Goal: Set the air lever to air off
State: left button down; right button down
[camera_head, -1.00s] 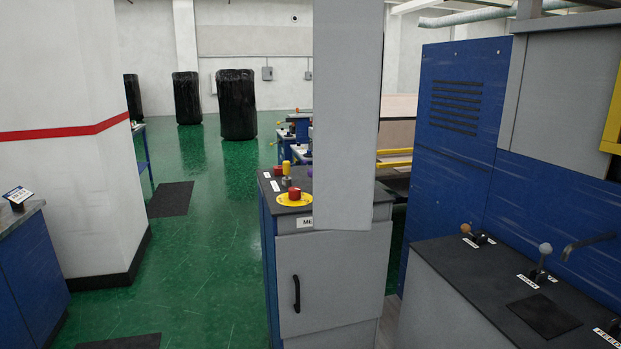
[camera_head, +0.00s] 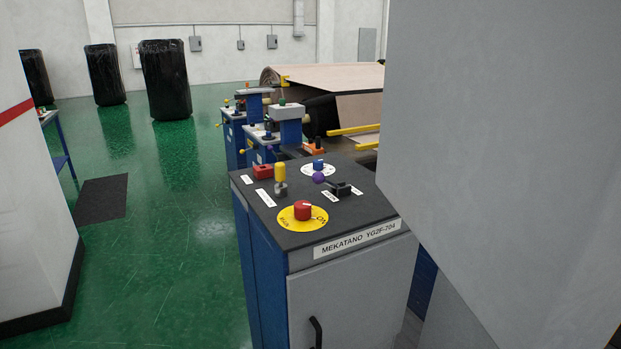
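A grey and blue cabinet (camera_head: 348,292) marked MEKATANO YG2F-704 stands in front of me, with a dark control top (camera_head: 262,218). On the top are a yellow-handled lever (camera_head: 280,173), standing upright, and a lever with a purple knob (camera_head: 319,178) beside a black base. A red knob (camera_head: 303,210) sits on a yellow dial, and a blue knob (camera_head: 318,164) on a white dial. The small labels beside the levers are too small to read, so I cannot tell which is the air lever. Neither of my grippers is in view.
A large grey panel (camera_head: 510,130) blocks the right side. Blue machine stands (camera_head: 235,135) and a wide brownish roll (camera_head: 335,76) lie behind the cabinet. Black wrapped rolls (camera_head: 165,80) stand at the back left. A white pillar (camera_head: 35,200) is at left. Green floor (camera_head: 190,250) between is clear.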

aim_at(318, 177)
jog(key=i+j+z, duration=0.1)
jog(key=i+j, duration=0.3)
jog(key=j, duration=0.25)
jog(key=i+j+z, duration=0.15)
jog(key=i+j, duration=0.25)
jog(key=j, duration=0.25)
jog(key=i+j+z, duration=0.15)
jog(key=j, duration=0.2)
